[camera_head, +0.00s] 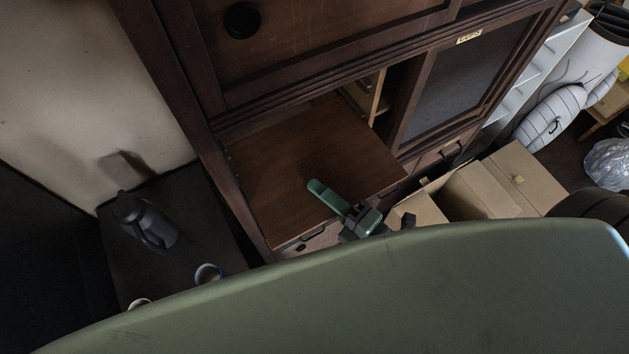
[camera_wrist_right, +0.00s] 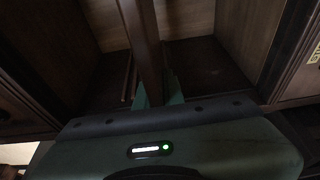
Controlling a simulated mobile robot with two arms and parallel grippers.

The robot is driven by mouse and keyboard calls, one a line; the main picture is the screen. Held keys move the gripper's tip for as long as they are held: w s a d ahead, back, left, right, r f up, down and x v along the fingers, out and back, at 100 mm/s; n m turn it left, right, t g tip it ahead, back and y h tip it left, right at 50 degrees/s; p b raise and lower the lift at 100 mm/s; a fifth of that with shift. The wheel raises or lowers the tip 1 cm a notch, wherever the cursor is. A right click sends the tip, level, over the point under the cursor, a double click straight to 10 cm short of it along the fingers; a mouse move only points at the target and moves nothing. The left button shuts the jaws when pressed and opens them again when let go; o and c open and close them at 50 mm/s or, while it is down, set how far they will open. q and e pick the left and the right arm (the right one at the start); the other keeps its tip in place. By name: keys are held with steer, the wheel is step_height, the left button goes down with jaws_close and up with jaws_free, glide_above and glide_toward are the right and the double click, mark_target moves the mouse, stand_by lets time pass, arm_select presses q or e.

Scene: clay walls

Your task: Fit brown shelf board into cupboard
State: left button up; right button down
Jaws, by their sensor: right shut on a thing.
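The brown shelf board (camera_head: 290,150) lies roughly flat in the left opening of the dark wooden cupboard (camera_head: 185,70), its back part under the upper section. Its left edge runs close beside the left post. In the right wrist view the board (camera_wrist_right: 143,35) shows edge-on as a narrow strip running into the opening. My right gripper (camera_head: 318,188) is shut on the board's front edge, one green finger lying on top; its fingers also show in the wrist view (camera_wrist_right: 155,90). The supports under the board are hidden. My left gripper is not in view.
A glass-fronted door (camera_head: 455,85) is right of the opening, with drawers below. Open cardboard boxes (camera_head: 490,190) stand close to the right of my gripper. A dark low table at left holds a black jug (camera_head: 145,222) and cups (camera_head: 208,274).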

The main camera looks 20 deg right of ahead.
steer(key=shift+s+d+b, duration=0.15)
steer(key=shift+s+d, duration=0.05)
steer(key=shift+s, duration=0.9)
steer(key=shift+s+d+b, duration=0.2)
steer(key=shift+s+d, duration=0.05)
steer(key=shift+s, duration=0.9)
steer(key=shift+s+d+b, duration=0.15)
steer(key=shift+s+d, duration=0.05)
steer(key=shift+s, duration=0.9)
steer(key=p, duration=0.4)
glide_toward(334, 217)
steer(key=s+a, duration=0.2)
steer(key=s, duration=0.1)
steer(key=shift+s, duration=0.45)
steer(key=shift+r, duration=0.1)
